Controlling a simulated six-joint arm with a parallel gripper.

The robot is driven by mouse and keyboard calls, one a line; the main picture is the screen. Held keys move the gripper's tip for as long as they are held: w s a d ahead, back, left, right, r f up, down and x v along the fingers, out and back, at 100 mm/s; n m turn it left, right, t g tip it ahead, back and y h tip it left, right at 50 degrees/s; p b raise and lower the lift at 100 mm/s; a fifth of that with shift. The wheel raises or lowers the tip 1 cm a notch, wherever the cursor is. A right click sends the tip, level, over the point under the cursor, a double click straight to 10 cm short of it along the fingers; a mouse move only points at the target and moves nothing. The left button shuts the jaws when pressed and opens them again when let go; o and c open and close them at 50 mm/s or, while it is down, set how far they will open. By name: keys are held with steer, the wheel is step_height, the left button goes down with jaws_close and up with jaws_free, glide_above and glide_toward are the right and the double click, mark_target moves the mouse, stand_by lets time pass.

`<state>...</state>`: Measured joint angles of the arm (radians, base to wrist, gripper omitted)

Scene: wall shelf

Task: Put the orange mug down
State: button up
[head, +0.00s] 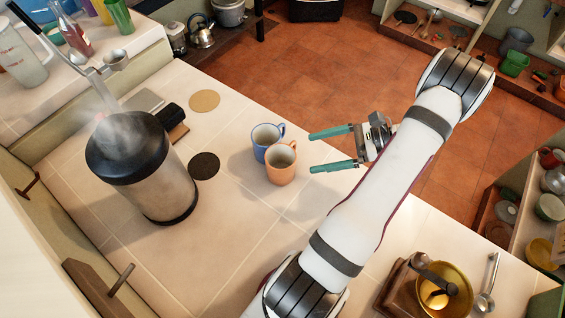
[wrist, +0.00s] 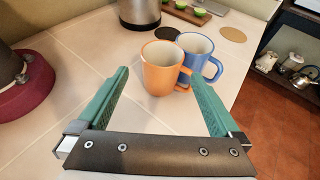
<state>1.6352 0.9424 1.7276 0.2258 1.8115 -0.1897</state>
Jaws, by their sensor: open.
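The orange mug (head: 281,166) stands upright on the tiled counter in the head view, and it also shows in the wrist view (wrist: 160,72). A blue mug (head: 265,142) stands right behind it, close beside or touching; in the wrist view the blue mug (wrist: 197,48) is partly hidden by the orange one. My gripper (head: 312,152) is open and empty, to the right of the mugs in the head view. In the wrist view its green fingers (wrist: 164,80) are spread wide, with the orange mug ahead of and between them, apart from both.
A large steaming canister (head: 155,180) stands left of the mugs. A dark round coaster (head: 204,166) and a tan one (head: 204,100) lie on the counter. A brass bowl (head: 444,290) is at the lower right. Counter around the mugs' front is clear.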

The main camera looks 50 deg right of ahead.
mark_target(293, 155)
steer(key=x, duration=0.7)
steer(key=shift+w+d+r, duration=0.1)
steer(key=shift+w, duration=0.05)
jaws_close()
